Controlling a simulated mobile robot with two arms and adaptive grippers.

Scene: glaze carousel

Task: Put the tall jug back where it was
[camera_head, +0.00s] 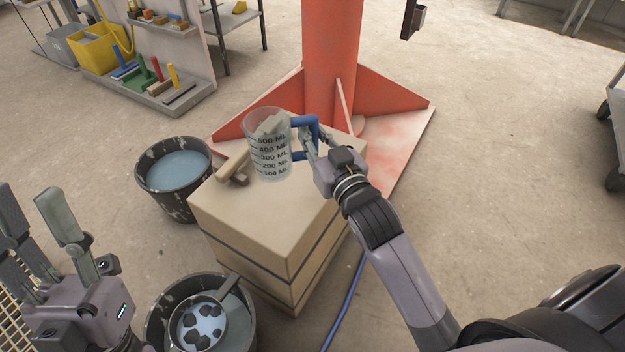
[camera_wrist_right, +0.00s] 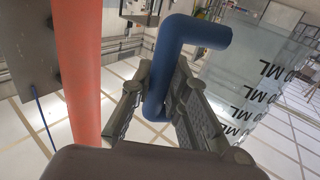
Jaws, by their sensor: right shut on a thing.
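The tall jug (camera_head: 270,155) is clear, with black ML markings and a blue handle. It is upright over the top of a cardboard box (camera_head: 255,225); I cannot tell whether its base touches the box. My right gripper (camera_head: 312,150) is shut on the blue handle, on the jug's right side. In the right wrist view the handle (camera_wrist_right: 185,40) passes between the fingers (camera_wrist_right: 160,100), with the clear jug wall (camera_wrist_right: 255,85) to the right. My left gripper (camera_head: 32,215) is at the lower left, its fingers apart and empty.
A wooden tool (camera_head: 234,168) lies on the box, left of the jug. A dark bucket of bluish liquid (camera_head: 172,176) stands left of the box; another bucket (camera_head: 243,325) with a sieve (camera_head: 204,322) stands in front. A red column (camera_head: 333,60) rises behind.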

